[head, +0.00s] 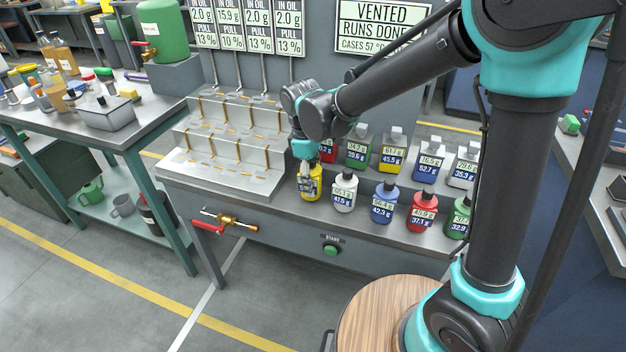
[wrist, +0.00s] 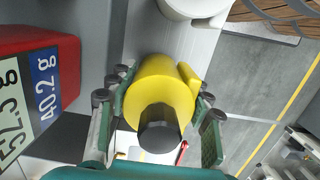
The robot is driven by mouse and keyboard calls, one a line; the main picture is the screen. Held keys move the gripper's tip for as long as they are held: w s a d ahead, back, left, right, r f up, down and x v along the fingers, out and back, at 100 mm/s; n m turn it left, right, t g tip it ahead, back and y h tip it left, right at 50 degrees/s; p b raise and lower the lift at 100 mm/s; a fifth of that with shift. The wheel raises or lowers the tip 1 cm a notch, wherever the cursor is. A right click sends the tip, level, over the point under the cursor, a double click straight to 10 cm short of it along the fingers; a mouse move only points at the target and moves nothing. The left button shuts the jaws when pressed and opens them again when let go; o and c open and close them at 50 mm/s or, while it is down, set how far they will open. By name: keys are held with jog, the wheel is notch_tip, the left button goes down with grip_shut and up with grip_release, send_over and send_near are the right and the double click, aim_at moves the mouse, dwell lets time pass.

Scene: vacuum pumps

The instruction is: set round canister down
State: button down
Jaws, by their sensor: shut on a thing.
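The round canister is yellow with a black cap (wrist: 160,128). In the head view it (head: 311,186) is upright at the left end of the front row on the grey bench. My gripper (head: 305,165) comes down on it from above and is shut on it. In the wrist view the yellow canister (wrist: 165,82) sits between the two green-padded fingers, one on each side. Its base is hidden in the wrist view, and I cannot tell whether it touches the bench top.
A white canister (head: 343,193) stands just right of the yellow one, then blue (head: 384,203), red (head: 422,212) and green ones. A back row holds more, including a red one (wrist: 35,85) close by. A stepped metal rack (head: 225,180) stands to the left.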

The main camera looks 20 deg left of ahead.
jog(key=shift+f, duration=0.25)
jog(key=c, duration=0.6)
grip_release()
jog(key=r, duration=0.4)
jog(key=a+r, duration=0.1)
jog(key=r, duration=0.7)
jog(key=shift+a, duration=0.2)
grip_shut()
dwell(0.5)
dwell(0.7)
